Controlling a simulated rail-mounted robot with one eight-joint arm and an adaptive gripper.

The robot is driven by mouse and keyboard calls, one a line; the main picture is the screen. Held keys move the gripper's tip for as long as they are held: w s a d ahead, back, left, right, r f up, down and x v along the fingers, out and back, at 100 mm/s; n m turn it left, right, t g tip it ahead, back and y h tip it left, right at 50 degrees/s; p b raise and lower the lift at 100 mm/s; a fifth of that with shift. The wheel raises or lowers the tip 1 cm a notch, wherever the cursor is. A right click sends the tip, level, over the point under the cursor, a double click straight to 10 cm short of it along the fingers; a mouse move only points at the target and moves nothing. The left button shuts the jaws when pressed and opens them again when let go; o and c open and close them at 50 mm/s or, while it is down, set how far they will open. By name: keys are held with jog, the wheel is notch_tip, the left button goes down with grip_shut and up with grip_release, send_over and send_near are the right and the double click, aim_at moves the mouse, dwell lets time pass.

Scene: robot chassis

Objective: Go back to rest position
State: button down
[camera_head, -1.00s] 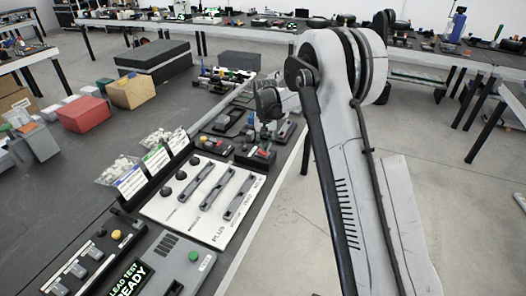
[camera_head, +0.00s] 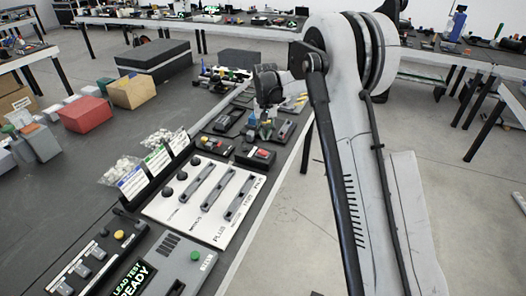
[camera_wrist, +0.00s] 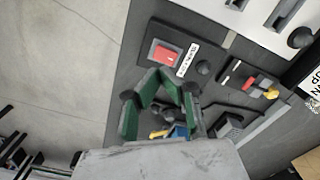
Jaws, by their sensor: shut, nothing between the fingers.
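My arm (camera_head: 345,170) rises at the right of the head view and reaches over the edge of the workbench. My gripper (camera_wrist: 168,80) shows in the wrist view with its green-padded fingers drawn together and nothing held between them. In the head view it is small and partly hidden below the dark wrist, above the far part of the bench controls. A block with a red rocker switch (camera_wrist: 167,54) lies just beyond the fingertips in the wrist view. Small blue and yellow parts show between and behind the finger links.
The dark bench (camera_head: 75,190) carries a white slider panel (camera_head: 205,200), a red-button box (camera_head: 256,155), a READY display box (camera_head: 150,275), a red box (camera_head: 86,114) and a tan box (camera_head: 133,92). Open floor (camera_head: 285,235) lies right of the bench edge.

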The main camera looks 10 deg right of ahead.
dwell(0.3)
jog(key=s+r+t, duration=0.3)
jog(key=s+r, duration=1.7)
jog(key=s, duration=0.1)
jog(key=s+f+n+t, duration=0.1)
jog(key=s+t, duration=0.3)
jog(key=s, duration=1.9)
jog(key=shift+s+f, duration=0.25)
jog(key=shift+f, duration=0.4)
